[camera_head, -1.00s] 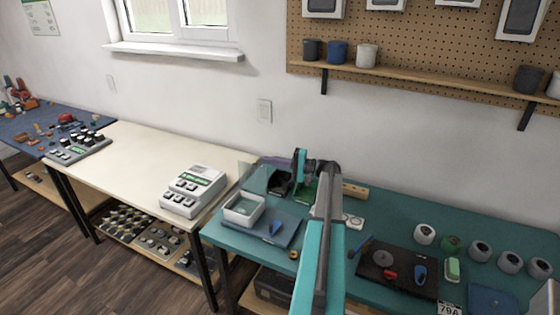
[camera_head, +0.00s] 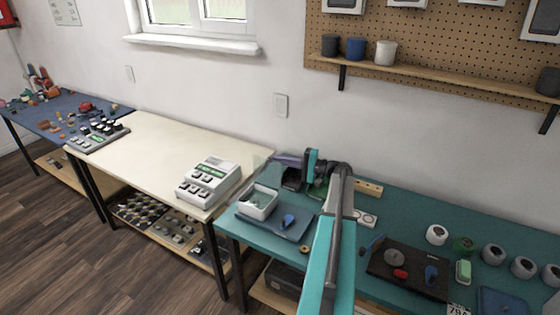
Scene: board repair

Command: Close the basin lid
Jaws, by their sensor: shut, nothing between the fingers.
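The white open-topped basin (camera_head: 258,204) stands on a grey-blue mat at the left end of the teal bench. Its translucent greenish lid (camera_head: 263,165) seems to stand raised at the basin's back edge, so the basin is open. My gripper (camera_head: 312,180) is to the right of the basin and lid, near the back of the bench and apart from them. It is shut and empty; its fingertips are small and hard to make out against dark items behind.
A blue-handled tool (camera_head: 288,221) lies on the mat (camera_head: 290,232) right of the basin. Dark items (camera_head: 292,178) stand behind, between lid and gripper. A cream table (camera_head: 150,150) with a grey-white device (camera_head: 208,181) is to the left. A black board (camera_head: 408,268) and several white rolls lie right.

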